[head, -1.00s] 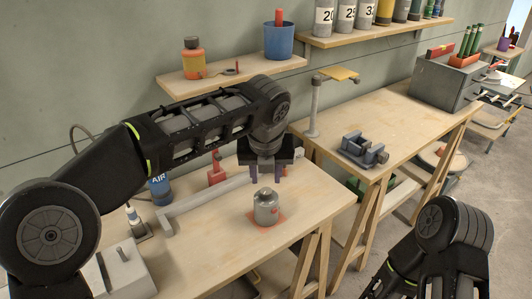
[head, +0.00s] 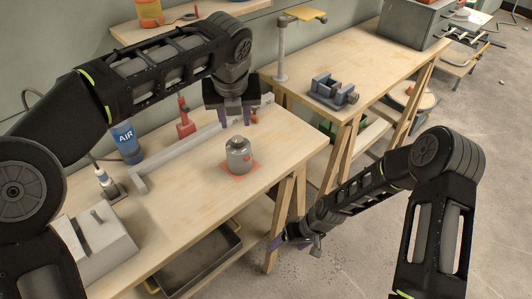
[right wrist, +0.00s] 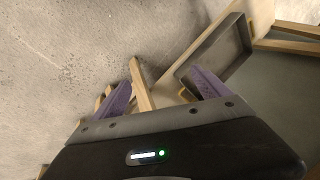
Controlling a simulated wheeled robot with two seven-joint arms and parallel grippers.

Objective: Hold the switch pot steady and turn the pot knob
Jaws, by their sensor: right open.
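The switch pot (head: 239,160), a grey metal can, stands upright on a reddish square pad (head: 252,169) on the near bench. The pot knob (head: 238,142) is the small dark piece on its top. My left gripper (head: 235,119) points down above and behind the pot, its two purple fingers apart with nothing between them. It is not touching the pot. My right gripper (head: 284,241) is low beyond the bench's right front corner, well away from the pot. In the right wrist view its purple fingers (right wrist: 164,90) are spread and empty.
A long grey bar (head: 180,157) lies behind the pot. A blue AIR can (head: 126,141) and a red tool (head: 185,123) stand at the back. A grey box (head: 100,241) is at left. A tray (head: 204,262) sits under the bench. A vise (head: 331,92) is on the far bench.

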